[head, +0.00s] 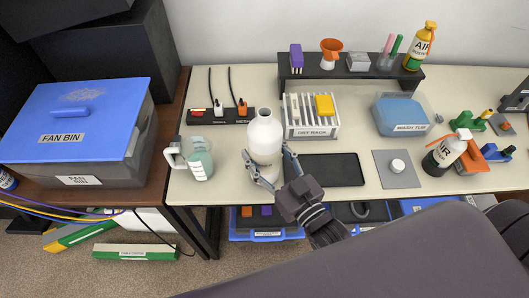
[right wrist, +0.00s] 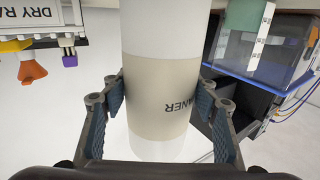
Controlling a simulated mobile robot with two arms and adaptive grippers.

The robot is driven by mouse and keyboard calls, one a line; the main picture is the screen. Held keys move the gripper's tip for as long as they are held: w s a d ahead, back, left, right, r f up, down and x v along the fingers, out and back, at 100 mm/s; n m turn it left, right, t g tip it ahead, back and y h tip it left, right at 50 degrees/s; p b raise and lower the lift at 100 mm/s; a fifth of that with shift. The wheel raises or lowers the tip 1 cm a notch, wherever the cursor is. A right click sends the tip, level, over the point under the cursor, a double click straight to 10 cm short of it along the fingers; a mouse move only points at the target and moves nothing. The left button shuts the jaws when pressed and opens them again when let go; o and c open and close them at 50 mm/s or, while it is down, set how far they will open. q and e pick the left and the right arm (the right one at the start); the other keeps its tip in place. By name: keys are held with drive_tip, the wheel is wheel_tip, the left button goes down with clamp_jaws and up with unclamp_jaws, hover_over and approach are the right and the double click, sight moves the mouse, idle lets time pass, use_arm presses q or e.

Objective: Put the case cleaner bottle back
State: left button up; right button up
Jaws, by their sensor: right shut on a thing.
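The case cleaner bottle (head: 266,135) is white with a beige band and a narrow neck. It stands roughly upright at the table's front, left of the dry rack. In the right wrist view the bottle (right wrist: 160,95) fills the middle, with "ANER" readable on its band. My right gripper (head: 268,170) is shut on it, with one finger on each side; both fingers also show in the right wrist view (right wrist: 162,100). I cannot tell whether the bottle's base touches the table. My left gripper is not in view.
A jug (head: 198,160) stands close left of the bottle, and the dry rack (head: 312,131) close right. A black pad (head: 334,170) lies right of my gripper. The raised shelf (head: 350,74) at the back holds several items. The fan bin (head: 75,125) is at far left.

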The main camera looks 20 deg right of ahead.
drive_tip(key=shift+f, duration=0.25)
drive_tip(key=shift+f, duration=0.15)
drive_tip(key=o, duration=1.4)
drive_tip(key=b+v, duration=0.1)
drive_tip(key=v, duration=1.1)
